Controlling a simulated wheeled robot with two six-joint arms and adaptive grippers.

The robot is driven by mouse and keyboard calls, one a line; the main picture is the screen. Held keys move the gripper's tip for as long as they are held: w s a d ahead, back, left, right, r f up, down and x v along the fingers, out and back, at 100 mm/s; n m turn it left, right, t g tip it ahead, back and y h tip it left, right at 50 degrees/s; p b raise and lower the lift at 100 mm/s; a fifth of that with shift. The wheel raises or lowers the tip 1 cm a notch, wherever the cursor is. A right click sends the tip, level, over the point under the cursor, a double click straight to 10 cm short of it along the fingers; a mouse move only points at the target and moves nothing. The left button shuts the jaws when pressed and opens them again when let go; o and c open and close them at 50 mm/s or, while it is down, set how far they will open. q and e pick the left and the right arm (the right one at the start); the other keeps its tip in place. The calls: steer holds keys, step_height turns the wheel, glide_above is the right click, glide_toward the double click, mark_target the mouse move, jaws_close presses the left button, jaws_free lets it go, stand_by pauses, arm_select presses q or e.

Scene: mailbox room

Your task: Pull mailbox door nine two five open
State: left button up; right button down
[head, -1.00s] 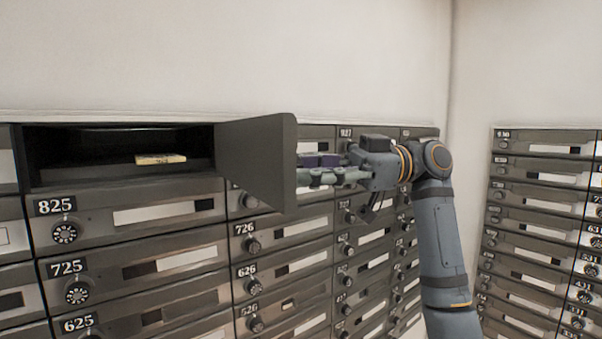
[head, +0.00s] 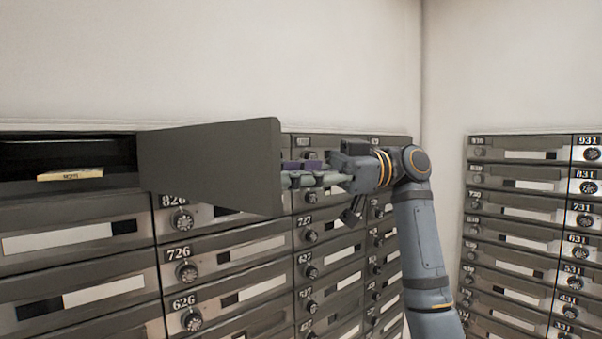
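My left gripper is not in view.
Closed mailbox doors with dials, such as 726 (head: 215,262) and 626 (head: 220,302), fill the wall below. Another mailbox bank (head: 515,225) stands at the right, past the room corner. The wall above is bare.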

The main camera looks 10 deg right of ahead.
steer(key=shift+w+a+r, duration=0.1)
steer(key=shift+a+r, duration=0.05)
steer(key=shift+a, duration=0.05)
steer(key=c, duration=1.2)
jaws_free()
steer(key=o, duration=0.5)
steer(key=shift+w+a, duration=0.25)
steer(key=shift+a, duration=0.25)
steer(key=shift+w+a, duration=0.25)
steer(key=shift+a, duration=0.25)
steer(key=shift+d+f, duration=0.25)
steer(key=shift+d, duration=0.05)
steer(key=d, duration=0.4)
steer(key=w+d, duration=0.1)
steer(key=d, duration=0.2)
steer(key=w+d, duration=0.1)
steer(key=d, duration=0.3)
steer(key=shift+d, duration=0.3)
steer(key=shift+d, duration=0.1)
